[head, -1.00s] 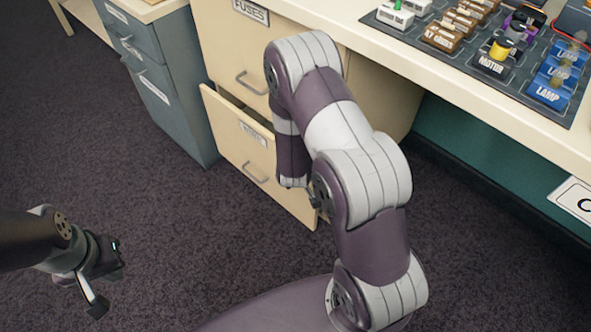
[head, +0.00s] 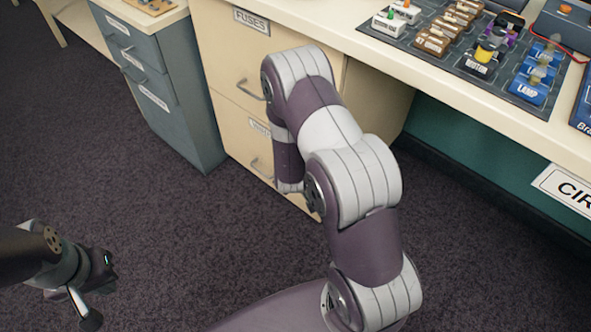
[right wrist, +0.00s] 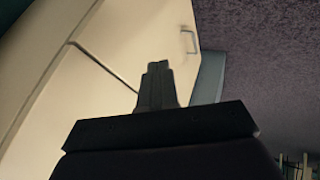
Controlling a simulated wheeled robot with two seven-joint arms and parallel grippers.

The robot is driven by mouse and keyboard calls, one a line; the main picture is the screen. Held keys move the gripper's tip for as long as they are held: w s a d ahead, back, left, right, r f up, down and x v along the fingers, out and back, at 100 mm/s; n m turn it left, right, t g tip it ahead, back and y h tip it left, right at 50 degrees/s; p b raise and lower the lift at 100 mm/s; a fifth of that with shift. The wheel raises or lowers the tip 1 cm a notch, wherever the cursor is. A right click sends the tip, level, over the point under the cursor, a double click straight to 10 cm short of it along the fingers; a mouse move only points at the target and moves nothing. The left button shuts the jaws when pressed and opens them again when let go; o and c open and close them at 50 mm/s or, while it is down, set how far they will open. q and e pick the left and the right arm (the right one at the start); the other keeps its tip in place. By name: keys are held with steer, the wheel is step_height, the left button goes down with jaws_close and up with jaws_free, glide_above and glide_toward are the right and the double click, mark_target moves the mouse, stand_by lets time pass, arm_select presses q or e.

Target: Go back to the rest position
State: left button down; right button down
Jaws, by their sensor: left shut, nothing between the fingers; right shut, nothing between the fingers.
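My left gripper (head: 92,312) hangs over the dark carpet at the lower left of the head view, clear of the furniture. It is shut and empty. My right arm rises through the middle of the head view and bends down in front of the cream drawer cabinet (head: 225,60). The right gripper is hidden there behind the arm. In the right wrist view my right gripper (right wrist: 157,68) has its fingers together, with nothing between them, in front of the cream cabinet. The lower drawer (head: 235,130) looks flush or nearly so.
A grey-blue drawer cabinet (head: 165,75) stands to the left. The long worktop (head: 400,60) above the cabinet bears a dark mat (head: 455,65) with labelled blocks, including a motor and lamps. Open carpet (head: 180,240) lies between my arms.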

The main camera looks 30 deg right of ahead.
steer(key=p+v, duration=0.3)
steer(key=v, duration=0.5)
steer(key=shift+d+r, duration=0.2)
steer(key=shift+r, duration=0.25)
steer(key=shift+s, duration=0.25)
steer(key=s+a+f+m+g+y, duration=0.2)
steer(key=s+a+g, duration=0.1)
steer(key=s, duration=0.2)
steer(key=s+a+r+m+g+y, duration=0.1)
steer(key=s+a+r+g, duration=0.15)
steer(key=r, duration=0.25)
steer(key=s+a+r+g+y, duration=0.1)
steer(key=s+a+r, duration=0.1)
steer(key=s+r, duration=0.3)
step_height(320, 180, up, 37)
steer(key=w+t+p, duration=0.1)
steer(key=w+p, duration=0.1)
steer(key=p, duration=2.8)
steer(key=shift+d+t, duration=0.2)
steer(key=shift+t, duration=0.15)
